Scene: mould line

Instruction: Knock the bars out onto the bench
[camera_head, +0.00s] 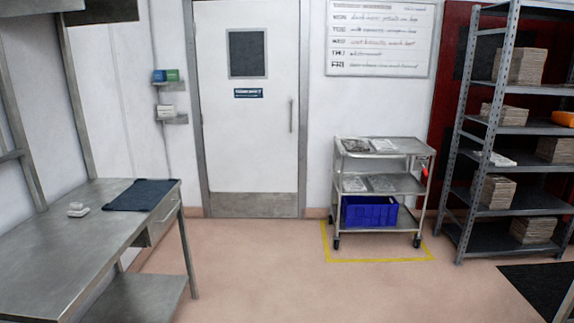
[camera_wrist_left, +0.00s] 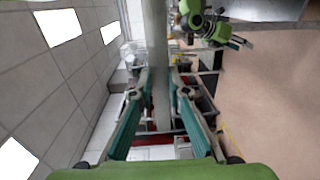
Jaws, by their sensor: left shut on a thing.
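In the left wrist view my left gripper (camera_wrist_left: 159,78) is shut on a long grey thing (camera_wrist_left: 155,38), seen nearly edge-on between the fingertips. It may be a mould; its face and any bars in it are hidden. My right gripper (camera_wrist_left: 236,42) shows small beyond it at the upper right of that view, too small to tell if open. Neither gripper is in the head view. There a steel bench (camera_head: 55,248) stands at the left, with a dark blue mat (camera_head: 142,195) and a small pale stack (camera_head: 78,209) on it. I can make out no bars.
A steel trolley (camera_head: 383,184) with a blue crate (camera_head: 369,212) stands inside a yellow floor outline, past a closed door (camera_head: 246,135). A loaded shelf rack (camera_head: 487,125) is at the right, near a black floor mat (camera_head: 541,287). The floor (camera_head: 265,270) between is clear.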

